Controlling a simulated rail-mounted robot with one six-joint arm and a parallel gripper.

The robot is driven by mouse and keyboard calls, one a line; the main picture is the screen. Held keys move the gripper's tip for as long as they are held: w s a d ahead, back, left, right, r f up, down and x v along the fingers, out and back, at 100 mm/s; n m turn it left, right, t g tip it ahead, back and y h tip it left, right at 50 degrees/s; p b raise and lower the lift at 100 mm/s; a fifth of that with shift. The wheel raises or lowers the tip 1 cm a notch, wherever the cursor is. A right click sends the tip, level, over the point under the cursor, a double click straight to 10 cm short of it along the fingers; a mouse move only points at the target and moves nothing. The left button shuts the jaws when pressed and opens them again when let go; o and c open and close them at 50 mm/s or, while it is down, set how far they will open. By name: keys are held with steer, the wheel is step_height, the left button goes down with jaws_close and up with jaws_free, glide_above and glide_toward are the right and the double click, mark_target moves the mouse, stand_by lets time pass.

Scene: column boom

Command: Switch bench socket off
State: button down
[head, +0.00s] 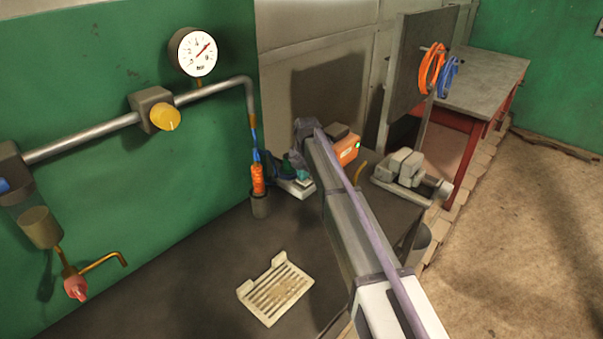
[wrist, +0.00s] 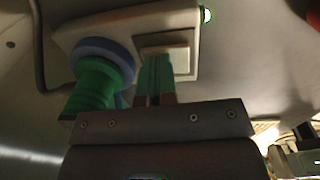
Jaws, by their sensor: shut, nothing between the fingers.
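The bench socket (wrist: 85,35) is a pale block across the top of the wrist view. A green plug (wrist: 93,92) with a blue collar sits in its left part. A cream rocker switch (wrist: 178,57) is set to its right, and a small green light (wrist: 207,15) shows at the right end. My gripper (wrist: 154,62) is shut and empty, its green fingertips at the rocker's near edge; I cannot tell whether they press it. In the head view the socket (head: 303,189) is on the dark bench near the green wall, partly hidden by my arm.
A vise (head: 408,172) is farther right. A grey cup (head: 260,206) with an orange-handled tool is left of the socket. A slotted cream rack (head: 275,290) lies on the bench in front.

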mark_target(310, 182)
steer(key=shift+s+d+r, duration=0.1)
steer(key=shift+s+d, duration=0.2)
steer(key=shift+d, duration=0.1)
steer(key=shift+r, duration=0.15)
step_height(310, 182, up, 14)
steer(key=s+d+p, duration=0.1)
steer(key=p, duration=1.3)
steer(key=shift+d, duration=0.15)
steer(key=shift+f, duration=0.2)
